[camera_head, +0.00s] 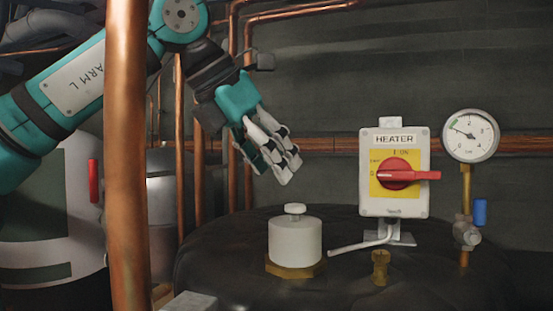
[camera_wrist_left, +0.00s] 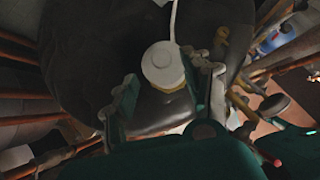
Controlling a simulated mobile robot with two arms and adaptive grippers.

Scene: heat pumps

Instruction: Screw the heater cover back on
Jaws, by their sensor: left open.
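The heater cover (camera_head: 295,240) is a white cylinder with a small knob on top. It sits upright on a brass hexagonal base (camera_head: 296,268) on top of the dark tank; I cannot tell how tightly it is seated. My left gripper (camera_head: 286,170) is above the cover and slightly to its left, pointing down, open and empty. In the left wrist view the cover (camera_wrist_left: 162,63) shows just beyond the fingertips, roughly between the two fingers (camera_wrist_left: 165,88), and apart from them. My right gripper is in neither view.
A heater switch box (camera_head: 394,172) with a red handle stands right of the cover, with a white cable near it. A brass fitting (camera_head: 380,268), a pressure gauge (camera_head: 470,136) and a blue-handled valve (camera_head: 480,212) are further right. A copper pipe (camera_head: 127,150) stands in front of my left arm.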

